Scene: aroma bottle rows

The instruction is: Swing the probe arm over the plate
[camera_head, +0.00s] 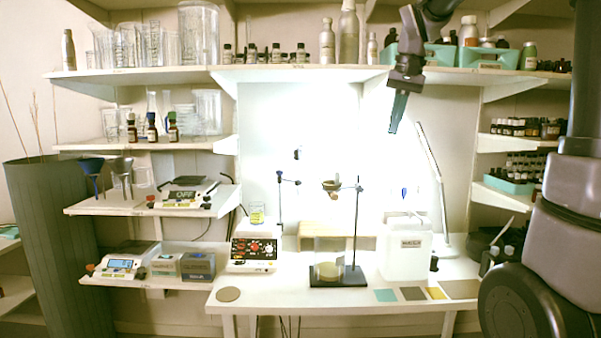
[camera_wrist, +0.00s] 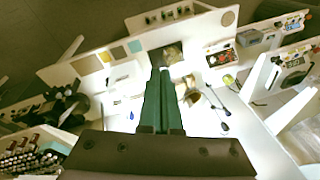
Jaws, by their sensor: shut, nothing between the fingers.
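A white hotplate box (camera_head: 252,252) with a dark red control panel stands on the bench, left of centre. A small beaker of yellow liquid (camera_head: 257,214) is on its top. A thin upright rod just right of it carries a short dark side arm (camera_head: 289,181), which appears to be the probe arm; it points right, away from the beaker. My gripper (camera_head: 394,128) is high above the right half of the bench, far from the rod, shut and empty. The wrist view shows its green fingers (camera_wrist: 160,72) together, with the hotplate (camera_wrist: 219,58) and beaker (camera_wrist: 229,80) to their right.
A second stand (camera_head: 357,225) holds a funnel over a glass vessel (camera_head: 327,270) on a black base. A white jug (camera_head: 405,248) and a lamp (camera_head: 437,180) stand right of it. Bottle-laden shelves are above; a shelf with a scale (camera_head: 186,193) is left. The bench front holds flat pads.

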